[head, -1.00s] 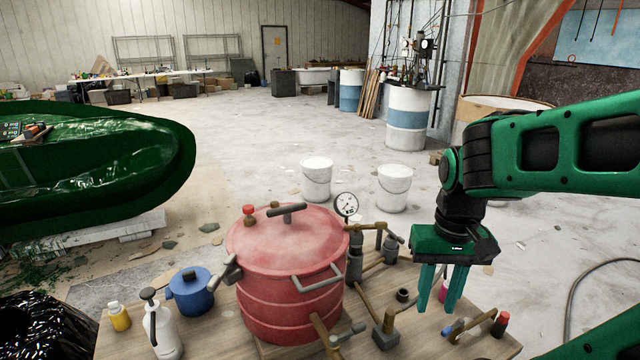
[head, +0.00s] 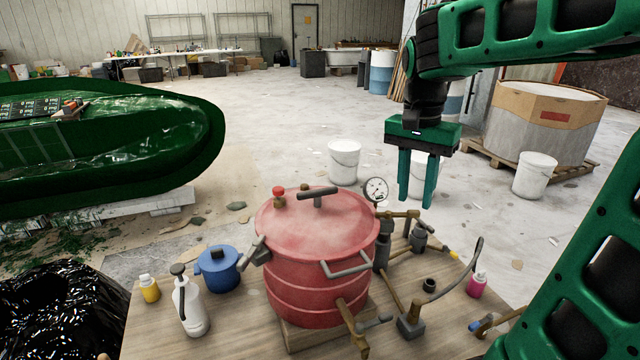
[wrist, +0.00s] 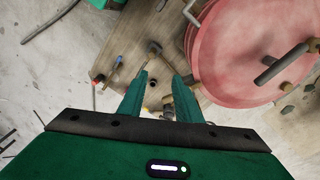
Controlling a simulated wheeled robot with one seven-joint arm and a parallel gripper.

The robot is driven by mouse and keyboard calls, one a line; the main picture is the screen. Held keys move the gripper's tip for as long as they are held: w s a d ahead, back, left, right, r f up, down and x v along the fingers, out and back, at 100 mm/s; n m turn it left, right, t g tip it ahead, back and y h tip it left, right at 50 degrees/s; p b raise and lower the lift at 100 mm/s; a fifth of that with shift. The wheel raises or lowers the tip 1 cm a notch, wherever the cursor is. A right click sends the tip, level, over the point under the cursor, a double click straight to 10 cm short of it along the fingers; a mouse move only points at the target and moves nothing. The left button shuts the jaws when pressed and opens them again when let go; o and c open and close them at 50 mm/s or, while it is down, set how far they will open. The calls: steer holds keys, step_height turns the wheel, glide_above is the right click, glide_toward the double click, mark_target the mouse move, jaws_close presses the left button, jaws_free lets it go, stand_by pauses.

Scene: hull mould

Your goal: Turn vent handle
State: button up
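A red pressure pot (head: 315,270) stands on the wooden table, with a grey bar handle (head: 318,193) and a red knob (head: 279,191) on its lid. Brass piping at its right carries a gauge (head: 376,191) and grey fittings. I cannot tell which part is the vent handle. My gripper (head: 416,204) is open and empty, pointing down above the piping, right of the pot. The wrist view shows its parted fingers (wrist: 160,76) and the pot (wrist: 228,62).
A blue pot (head: 218,272), a white spray bottle (head: 190,305) and a yellow bottle (head: 149,288) stand left of the red pot. A pink bottle (head: 476,285) stands at the table's right. White buckets and a large green hull (head: 110,150) are beyond. The floor behind is mostly clear.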

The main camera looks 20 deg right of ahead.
steer(key=w+a+r+m, duration=0.3)
steer(key=w+a+r, duration=0.15)
steer(key=w, duration=0.45)
steer(key=m, duration=0.3)
glide_toward(324, 188)
steer(key=shift+y, duration=0.4)
steer(key=f, duration=0.5)
steer(key=d+f, duration=0.1)
steer(key=f, duration=0.2)
steer(key=shift+s+f, duration=0.1)
steer(key=shift+s, duration=0.05)
jaws_close()
steer(key=shift+a, duration=0.2)
steer(key=shift+d, duration=0.1)
